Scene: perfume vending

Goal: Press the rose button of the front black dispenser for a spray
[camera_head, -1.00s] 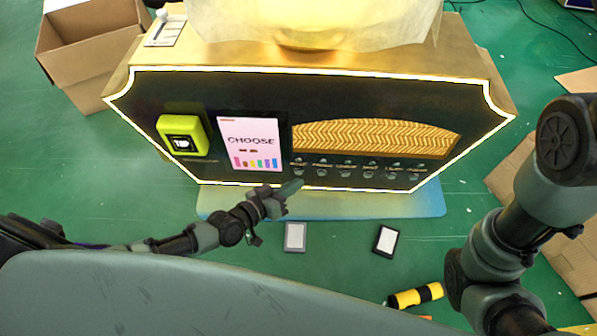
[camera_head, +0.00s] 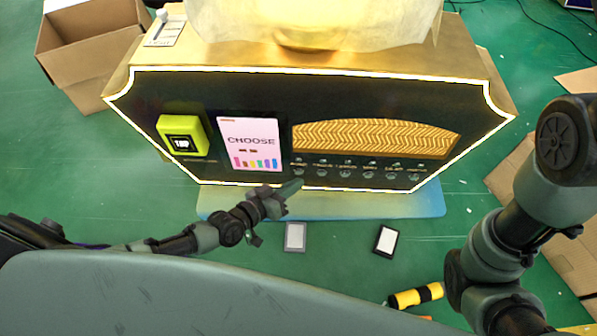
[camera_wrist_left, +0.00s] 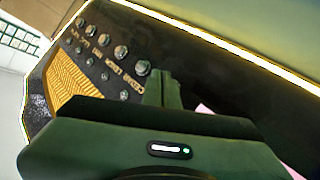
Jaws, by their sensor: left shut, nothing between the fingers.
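The black dispenser front (camera_head: 400,105) has a glowing white edge and a gold body. A row of small round buttons runs along its lower right, under a gold chevron panel. The leftmost button (camera_head: 298,173) carries a label that looks like "ROSE", though it is too small to read surely. My left gripper (camera_head: 292,187) is shut and empty, just below and left of that button. In the left wrist view the closed fingertips (camera_wrist_left: 158,86) are beside the nearest button (camera_wrist_left: 143,68); contact cannot be told. My right gripper is out of view; only my right arm shows.
A yellow tap box (camera_head: 183,136) and a pink "CHOOSE" screen (camera_head: 250,145) are left of the buttons. Two small cards (camera_head: 295,237) (camera_head: 387,241) and a yellow-black cylinder (camera_head: 415,295) lie on the green floor. A cardboard box (camera_head: 85,50) stands at upper left.

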